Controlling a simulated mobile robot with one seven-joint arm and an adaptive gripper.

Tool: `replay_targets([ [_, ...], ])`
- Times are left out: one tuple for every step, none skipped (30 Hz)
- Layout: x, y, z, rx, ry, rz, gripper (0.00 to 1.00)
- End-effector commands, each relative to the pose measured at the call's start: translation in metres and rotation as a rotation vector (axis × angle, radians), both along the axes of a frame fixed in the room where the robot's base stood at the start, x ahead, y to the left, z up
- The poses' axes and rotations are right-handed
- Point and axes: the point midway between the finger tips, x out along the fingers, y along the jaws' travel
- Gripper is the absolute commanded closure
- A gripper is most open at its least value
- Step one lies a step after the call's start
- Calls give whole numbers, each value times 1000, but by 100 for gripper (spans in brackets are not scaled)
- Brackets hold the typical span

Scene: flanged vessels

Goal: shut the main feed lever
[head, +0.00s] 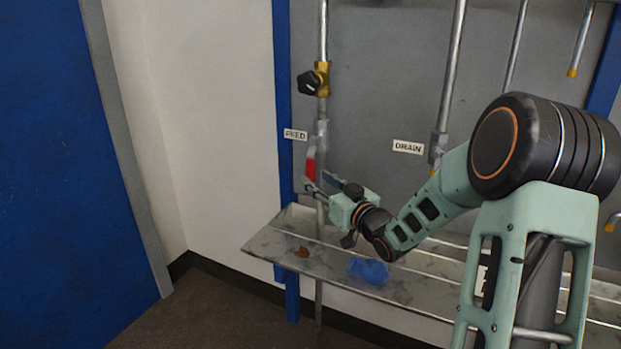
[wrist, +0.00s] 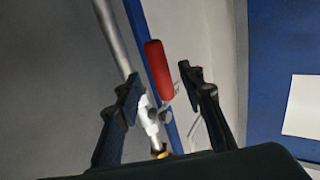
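The feed lever has a red handle (head: 310,168) that hangs below a metal valve body on the pipe marked by the FEED label (head: 296,134). It lies roughly along the pipe. My gripper (head: 319,186) is at the lower end of the red handle, with its fingers apart. In the wrist view the red handle (wrist: 157,68) shows between the two open fingertips of my gripper (wrist: 161,82), with a gap on each side. I cannot tell how deep the handle sits between the fingers.
A brass valve with a black knob (head: 311,83) is higher on the feed pipe. A DRAIN label (head: 408,146) marks another pipe to the right. Below is a metal shelf (head: 265,240) with a blue cloth-like thing (head: 368,270) and a brown patch. A white wall is at left.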

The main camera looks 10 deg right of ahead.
Motion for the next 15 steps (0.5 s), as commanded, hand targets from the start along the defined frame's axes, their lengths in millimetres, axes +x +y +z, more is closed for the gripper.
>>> replay_targets([
  [10,5,-1,1,-2,3,64],
  [15,7,-1,-1,-1,3,64],
  [20,9,-1,0,-1,3,64],
  [25,10,-1,0,-1,2,64],
  [28,11,-1,0,0,1,64],
  [33,13,-1,0,-1,1,64],
  [35,14,-1,-1,-1,1,64],
  [38,14,-1,0,0,1,64],
  [40,15,-1,0,1,1,64],
  [42,16,-1,0,1,0,64],
  [43,16,-1,0,1,0,64],
  [44,16,0,0,0,0,64],
  [45,17,0,0,1,0,64],
  [45,17,0,0,1,0,64],
  [45,17,0,0,1,0,64],
])
